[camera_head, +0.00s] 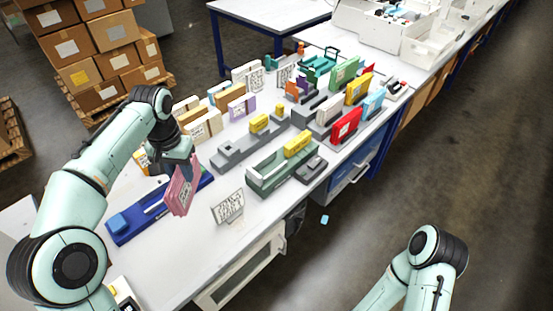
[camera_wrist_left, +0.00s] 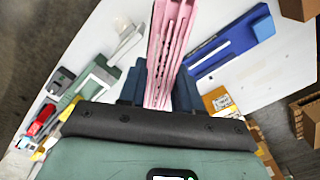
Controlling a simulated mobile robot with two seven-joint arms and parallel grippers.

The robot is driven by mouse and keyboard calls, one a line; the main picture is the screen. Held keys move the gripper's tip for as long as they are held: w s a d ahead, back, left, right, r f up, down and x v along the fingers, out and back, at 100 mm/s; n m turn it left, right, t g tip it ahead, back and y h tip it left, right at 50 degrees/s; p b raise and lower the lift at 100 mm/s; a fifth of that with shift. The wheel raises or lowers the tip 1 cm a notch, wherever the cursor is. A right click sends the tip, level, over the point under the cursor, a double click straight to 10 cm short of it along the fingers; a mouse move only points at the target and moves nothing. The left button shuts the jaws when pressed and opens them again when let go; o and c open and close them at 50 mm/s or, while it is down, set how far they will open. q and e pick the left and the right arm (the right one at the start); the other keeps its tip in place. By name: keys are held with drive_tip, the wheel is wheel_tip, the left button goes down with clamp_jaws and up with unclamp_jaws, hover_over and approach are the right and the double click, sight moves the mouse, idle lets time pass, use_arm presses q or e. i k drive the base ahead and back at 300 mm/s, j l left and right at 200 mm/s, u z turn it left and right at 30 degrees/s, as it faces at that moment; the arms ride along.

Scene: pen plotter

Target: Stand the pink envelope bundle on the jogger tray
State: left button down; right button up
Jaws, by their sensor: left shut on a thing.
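My left gripper (camera_head: 176,165) is shut on the pink envelope bundle (camera_head: 180,195), which hangs upright below it, in front of the blue tray. In the left wrist view the pink bundle (camera_wrist_left: 169,45) stands between the dark fingers (camera_wrist_left: 160,88). Three long trays lie on the white table: a blue one (camera_head: 125,226), a grey one (camera_head: 232,153) and a green one (camera_head: 262,181). I cannot tell which one is the jogger tray. The blue tray also shows in the left wrist view (camera_wrist_left: 226,42), right of the bundle. My right gripper is out of view.
A white printed sign (camera_head: 228,207) stands near the front edge. A yellow bundle (camera_head: 298,144) is at the green tray. Red (camera_head: 346,126), purple (camera_head: 241,107) and other bundles stand farther back. The white table (camera_head: 185,265) is bare in front of the blue tray.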

sight(271, 168)
drive_tip(key=i+l+u, duration=0.1)
drive_tip(key=l, duration=0.25)
drive_tip(key=i+l+u, duration=0.1)
drive_tip(key=i+l, duration=0.2)
drive_tip(key=i+l+u, duration=0.1)
drive_tip(key=l, duration=0.3)
drive_tip(key=i+l+u, duration=0.15)
drive_tip(key=l, duration=0.2)
drive_tip(key=i+l+u, duration=0.1)
drive_tip(key=l, duration=0.3)
drive_tip(key=i, duration=0.1)
